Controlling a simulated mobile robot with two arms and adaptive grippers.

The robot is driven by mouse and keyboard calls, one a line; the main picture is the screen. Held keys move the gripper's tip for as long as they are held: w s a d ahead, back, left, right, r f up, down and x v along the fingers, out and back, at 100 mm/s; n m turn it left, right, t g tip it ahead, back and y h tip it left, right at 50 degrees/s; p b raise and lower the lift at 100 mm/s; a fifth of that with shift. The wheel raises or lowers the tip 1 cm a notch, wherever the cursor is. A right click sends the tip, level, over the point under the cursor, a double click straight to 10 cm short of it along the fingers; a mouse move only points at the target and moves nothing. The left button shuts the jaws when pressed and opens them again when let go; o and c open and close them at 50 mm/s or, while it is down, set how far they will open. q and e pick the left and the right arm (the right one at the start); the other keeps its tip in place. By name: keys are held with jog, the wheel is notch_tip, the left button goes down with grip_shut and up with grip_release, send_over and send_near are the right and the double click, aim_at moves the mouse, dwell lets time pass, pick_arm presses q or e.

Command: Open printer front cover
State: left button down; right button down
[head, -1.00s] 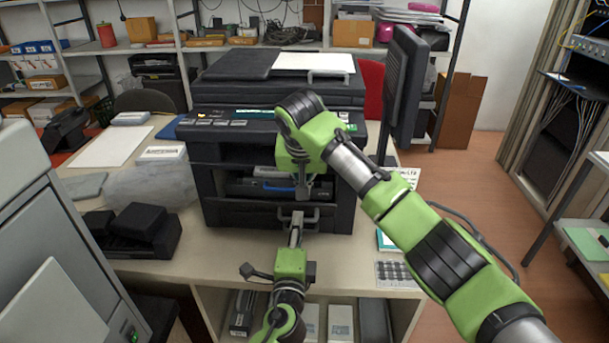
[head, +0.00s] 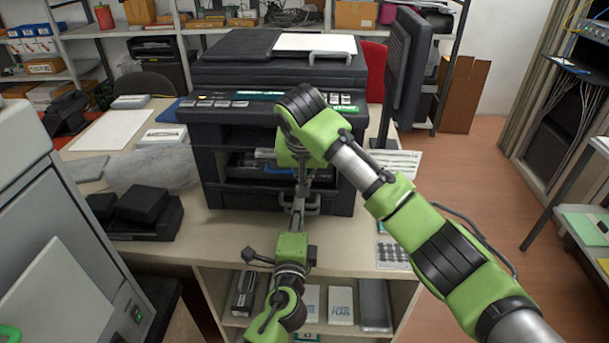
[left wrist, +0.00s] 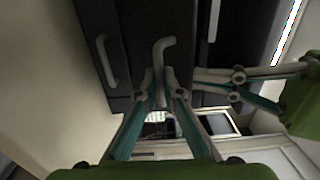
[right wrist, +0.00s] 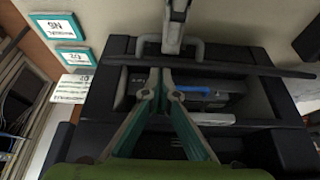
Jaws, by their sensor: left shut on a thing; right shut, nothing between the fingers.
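The black printer (head: 215,150) stands on the desk, its front facing me. Its front bay is visible, with a cartridge with a blue handle (head: 277,170) inside; it also shows in the right wrist view (right wrist: 190,89). A dark panel (right wrist: 262,68), apparently the front cover, stands out before the bay; its exact angle is unclear. My left gripper (head: 298,196) is shut on the grey bar handle (left wrist: 163,50) at the printer front. My right gripper (right wrist: 160,84) is shut and empty, above and in front of the bay. In the head view its own arm partly hides it.
A second grey handle (left wrist: 106,62) lies beside the held one in the left wrist view. A monitor (head: 404,80) stands right of the printer. A black device (head: 140,210) and a plastic bag (head: 155,168) lie to its left. Open shelves (head: 335,265) are below the desk.

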pick_arm(q)
jog(key=c, duration=2.2)
grip_release()
jog(key=shift+w+r, duration=0.35)
jog(key=shift+r, duration=0.2)
pick_arm(e)
jog(key=shift+s+f, duration=0.3)
jog(key=shift+f, duration=0.15)
pick_arm(q)
jog(key=shift+o, duration=0.2)
pick_arm(e)
jog(key=shift+w, duration=0.1)
pick_arm(q)
jog(key=shift+f, duration=0.15)
pick_arm(e)
jog(key=shift+w, duration=0.15)
